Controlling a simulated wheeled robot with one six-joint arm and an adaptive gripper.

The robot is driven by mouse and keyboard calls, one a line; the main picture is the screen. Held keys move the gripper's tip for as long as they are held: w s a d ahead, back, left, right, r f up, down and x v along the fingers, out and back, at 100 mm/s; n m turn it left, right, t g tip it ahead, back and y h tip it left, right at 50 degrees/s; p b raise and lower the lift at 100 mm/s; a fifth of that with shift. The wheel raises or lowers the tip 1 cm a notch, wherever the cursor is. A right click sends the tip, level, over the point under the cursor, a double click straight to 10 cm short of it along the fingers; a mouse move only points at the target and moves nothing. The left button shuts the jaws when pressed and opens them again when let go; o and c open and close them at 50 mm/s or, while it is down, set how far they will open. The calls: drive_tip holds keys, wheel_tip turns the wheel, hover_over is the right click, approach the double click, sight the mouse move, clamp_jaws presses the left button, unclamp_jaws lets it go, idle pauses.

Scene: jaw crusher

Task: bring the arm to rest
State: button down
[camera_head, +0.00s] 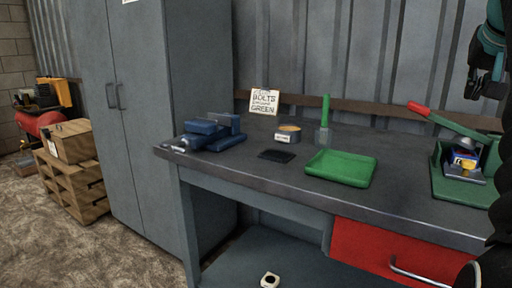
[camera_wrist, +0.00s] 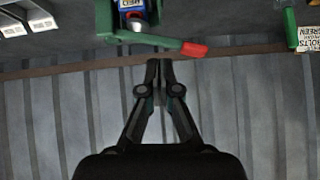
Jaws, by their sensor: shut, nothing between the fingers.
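My gripper (camera_wrist: 160,64) is shut and empty in the wrist view, its two fingertips together. That view is upside down, with the bench edge and corrugated wall beyond the fingers. In the head view, part of my gripper (camera_head: 484,85) shows at the upper right edge, pointing down, above the bench and apart from it. The green crusher (camera_head: 440,178) with a red-tipped lever stands below it at the bench's right end. It also shows at the top of the wrist view (camera_wrist: 106,18), with a small blue and silver object in it.
The workbench (camera_head: 300,190) carries a blue vise (camera_head: 210,132), a green tray (camera_head: 340,168), a green-handled brush (camera_head: 324,125), a small tin (camera_head: 288,134), a dark pad (camera_head: 277,156) and a sign (camera_head: 264,102). A grey cabinet (camera_head: 140,110) and wooden crates (camera_head: 70,170) stand left. Open floor lies front left.

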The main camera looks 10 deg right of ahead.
drive_tip(key=s+a+f+n+y, duration=0.1)
drive_tip(key=a+f+n+y, duration=0.25)
drive_tip(key=a+f, duration=1.5)
drive_tip(key=s+a+f+n, duration=0.1)
drive_tip(key=s+a+f, duration=0.2)
drive_tip(key=f, duration=0.3)
drive_tip(key=s+a+f+n+g+y, duration=0.1)
drive_tip(key=s+a+f+n, duration=0.1)
drive_tip(key=s+a+f, duration=0.2)
drive_tip(key=s+a+f+n+y, duration=0.1)
drive_tip(key=s+a+f+n, duration=0.1)
drive_tip(key=a+f, duration=0.4)
wheel_tip(320, 180, down, 3)
drive_tip(key=shift+s+a+g, duration=0.25)
drive_tip(key=shift+s+g, duration=0.15)
drive_tip(key=shift+s, duration=0.35)
